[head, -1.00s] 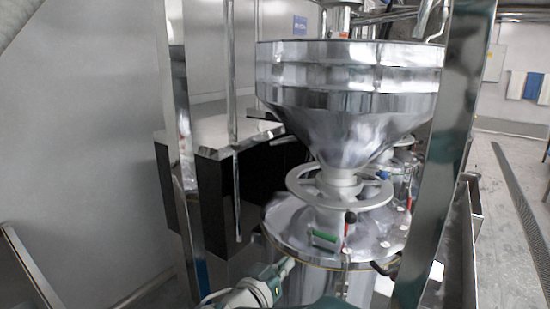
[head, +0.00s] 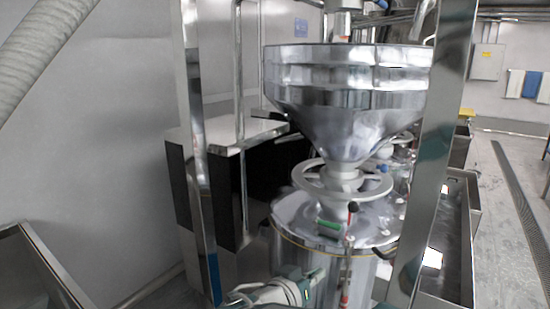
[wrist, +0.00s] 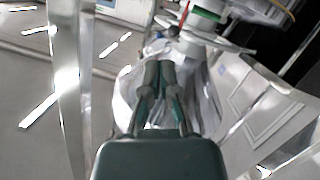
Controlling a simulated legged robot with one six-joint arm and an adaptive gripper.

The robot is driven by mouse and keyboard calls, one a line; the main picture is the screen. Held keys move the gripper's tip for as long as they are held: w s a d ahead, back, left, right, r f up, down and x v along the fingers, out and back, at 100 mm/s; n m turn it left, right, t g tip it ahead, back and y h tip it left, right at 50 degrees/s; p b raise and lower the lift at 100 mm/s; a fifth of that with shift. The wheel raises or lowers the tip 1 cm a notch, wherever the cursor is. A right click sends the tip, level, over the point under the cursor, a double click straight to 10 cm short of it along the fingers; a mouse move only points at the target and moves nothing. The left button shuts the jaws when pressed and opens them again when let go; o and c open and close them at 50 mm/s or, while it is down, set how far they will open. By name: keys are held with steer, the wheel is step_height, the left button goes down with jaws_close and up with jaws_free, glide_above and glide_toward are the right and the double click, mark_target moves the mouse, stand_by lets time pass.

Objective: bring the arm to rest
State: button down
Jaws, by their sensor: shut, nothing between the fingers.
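My gripper (wrist: 160,72) is in the wrist view, its two dark green fingers side by side and closed, with nothing seen between them. Past the fingertips, the steel grinder shows rotated, with its pale wheel (wrist: 205,40) close to the tips in the picture. I cannot tell the gap to it. In the head view, part of my arm shows low in the middle, in front of the grinder drum (head: 330,262); the fingertips cannot be made out there.
The grinder carries a large steel hopper (head: 345,85) above a handwheel (head: 342,182). Steel posts stand to its left (head: 200,150) and right (head: 432,150). A steel trough (head: 455,240) lies at right. Open floor (head: 505,235) lies further right.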

steer(key=s+d+f+g+y, duration=0.3)
steer(key=s+d+g, duration=0.4)
steer(key=s+d, duration=0.35)
steer(key=s+a+n+t+y, duration=0.1)
steer(key=s+a+n+y, duration=0.2)
steer(key=s+y, duration=0.4)
steer(key=shift+s+a+n, duration=0.2)
steer(key=shift+s+n, duration=0.05)
steer(key=shift+n, duration=0.25)
steer(key=shift+d+r, duration=0.1)
steer(key=shift+d, duration=0.15)
steer(key=shift+a, duration=0.15)
